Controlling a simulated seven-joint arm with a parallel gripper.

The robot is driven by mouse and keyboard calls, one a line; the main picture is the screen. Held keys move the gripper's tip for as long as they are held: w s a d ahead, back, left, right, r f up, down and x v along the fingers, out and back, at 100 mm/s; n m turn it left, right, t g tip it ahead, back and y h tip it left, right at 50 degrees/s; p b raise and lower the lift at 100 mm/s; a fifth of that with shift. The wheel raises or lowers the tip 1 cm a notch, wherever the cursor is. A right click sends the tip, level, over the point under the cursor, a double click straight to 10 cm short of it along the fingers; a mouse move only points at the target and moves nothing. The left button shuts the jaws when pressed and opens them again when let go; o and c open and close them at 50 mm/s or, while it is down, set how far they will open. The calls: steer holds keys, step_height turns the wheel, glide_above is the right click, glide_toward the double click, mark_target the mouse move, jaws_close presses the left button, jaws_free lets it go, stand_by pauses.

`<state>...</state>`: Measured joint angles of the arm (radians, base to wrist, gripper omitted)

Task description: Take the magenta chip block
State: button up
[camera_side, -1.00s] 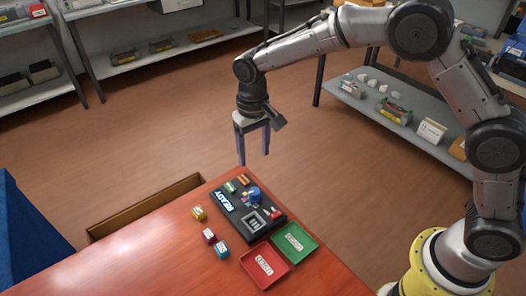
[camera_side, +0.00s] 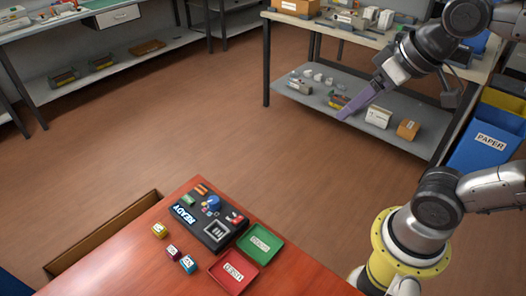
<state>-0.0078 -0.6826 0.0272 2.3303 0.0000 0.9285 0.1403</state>
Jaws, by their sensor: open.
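The magenta chip block (camera_side: 173,251) is a small cube with a pale label. It sits on the red-brown table, between a yellow block (camera_side: 159,230) and a cyan block (camera_side: 188,263), in front of the black READY device. My gripper (camera_side: 347,114) is far from it, raised at the upper right in front of the back shelving. The gripper points down and left, and its fingers overlap almost edge-on. It is open, with nothing seen held in it.
The black READY device (camera_side: 196,219) carries buttons and a small square panel. A green tray (camera_side: 260,242) and a red tray (camera_side: 234,273) lie to its right, both labelled. The table (camera_side: 120,268) is clear at the front left. Blue PAPER bin (camera_side: 489,140) stands at right.

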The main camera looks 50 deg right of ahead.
steer(key=shift+n, duration=0.5)
steer(key=s+f, duration=0.3)
steer(key=f, duration=0.1)
steer(key=shift+s+d, duration=0.1)
steer(key=shift+s, duration=0.05)
steer(key=shift+s+f+g, duration=0.1)
steer(key=shift+f+g, duration=0.2)
steer(key=shift+c, duration=1.3)
steer(key=shift+n, duration=0.3)
